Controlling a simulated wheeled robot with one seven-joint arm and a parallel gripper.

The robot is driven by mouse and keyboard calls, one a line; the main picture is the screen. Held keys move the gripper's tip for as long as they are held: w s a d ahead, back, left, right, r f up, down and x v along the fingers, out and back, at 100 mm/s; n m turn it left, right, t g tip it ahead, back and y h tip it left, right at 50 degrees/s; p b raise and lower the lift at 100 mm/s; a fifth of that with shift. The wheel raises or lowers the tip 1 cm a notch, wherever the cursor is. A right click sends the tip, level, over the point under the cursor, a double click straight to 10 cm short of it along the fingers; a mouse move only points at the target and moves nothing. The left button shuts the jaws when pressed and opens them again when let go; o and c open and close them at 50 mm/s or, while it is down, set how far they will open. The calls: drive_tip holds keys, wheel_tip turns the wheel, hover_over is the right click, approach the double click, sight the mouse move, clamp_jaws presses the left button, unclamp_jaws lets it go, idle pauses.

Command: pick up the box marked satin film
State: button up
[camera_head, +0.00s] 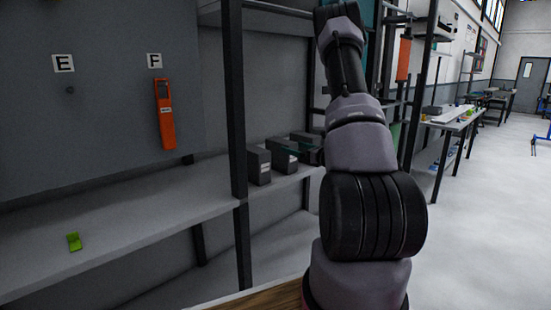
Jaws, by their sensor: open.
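Several dark boxes stand in a group on the grey shelf (215,209), just right of its black upright, in the head view. The nearest dark box (258,166) and the dark box beside it (284,155) each carry a small pale label. Another dark box (304,138) stands farther back. The labels are too small to read, so I cannot tell which box is marked satin film. My arm rises in front, to the right of the boxes, and hides part of the shelf there. I cannot make out my gripper in this view.
An orange tool (165,115) hangs on the grey panel under the letter F. A small green item (74,242) lies on the shelf at the left. A black upright (236,130) stands just left of the boxes. Open floor (480,240) lies at the right.

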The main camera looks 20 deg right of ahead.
sight(281, 140)
drive_tip(key=x, duration=0.8)
drive_tip(key=shift+w+d, duration=0.2)
drive_tip(key=shift+d, duration=0.1)
clamp_jaws()
